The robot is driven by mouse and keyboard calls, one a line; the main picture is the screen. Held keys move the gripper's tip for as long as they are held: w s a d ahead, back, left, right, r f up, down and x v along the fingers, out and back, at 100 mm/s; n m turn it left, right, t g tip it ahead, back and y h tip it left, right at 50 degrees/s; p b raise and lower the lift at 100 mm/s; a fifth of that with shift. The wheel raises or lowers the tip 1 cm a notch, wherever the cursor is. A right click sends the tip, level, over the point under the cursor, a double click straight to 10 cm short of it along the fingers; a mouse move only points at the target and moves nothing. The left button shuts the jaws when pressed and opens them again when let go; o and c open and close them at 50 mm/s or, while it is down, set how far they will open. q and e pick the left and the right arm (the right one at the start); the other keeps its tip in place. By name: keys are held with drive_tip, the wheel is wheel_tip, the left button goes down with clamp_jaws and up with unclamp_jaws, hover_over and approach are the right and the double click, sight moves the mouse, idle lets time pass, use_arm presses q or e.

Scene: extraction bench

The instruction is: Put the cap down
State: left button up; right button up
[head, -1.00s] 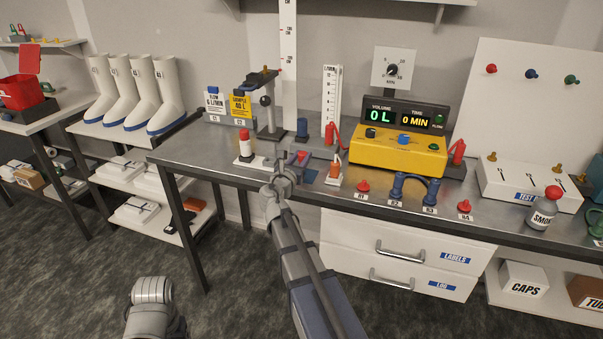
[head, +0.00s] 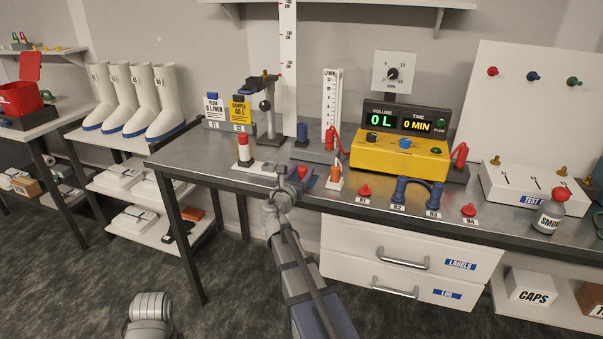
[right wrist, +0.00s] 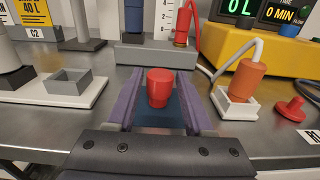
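The red cap (right wrist: 160,88) is between the two fingers of my right gripper (right wrist: 160,105) in the right wrist view, with a narrow gap showing on each side. It stands upright over a dark blue mat (right wrist: 157,118); whether its underside touches the mat is hard to tell. In the head view the cap (head: 302,172) is just beyond the right gripper (head: 284,188), at the bench's front, by the blue mat (head: 311,181). My left gripper is not in view.
A white stand with a grey square socket (right wrist: 77,85) is left of the gripper. An orange plug in a white holder (right wrist: 236,105) and a red cap by a label (right wrist: 291,109) are close on the right. A grey block (right wrist: 155,54) stands behind.

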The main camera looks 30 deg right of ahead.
drive_tip(key=shift+o, duration=0.6)
drive_tip(key=shift+a+r, duration=0.1)
drive_tip(key=shift+r, duration=0.1)
drive_tip(key=v, duration=1.2)
drive_tip(key=shift+f, duration=0.1)
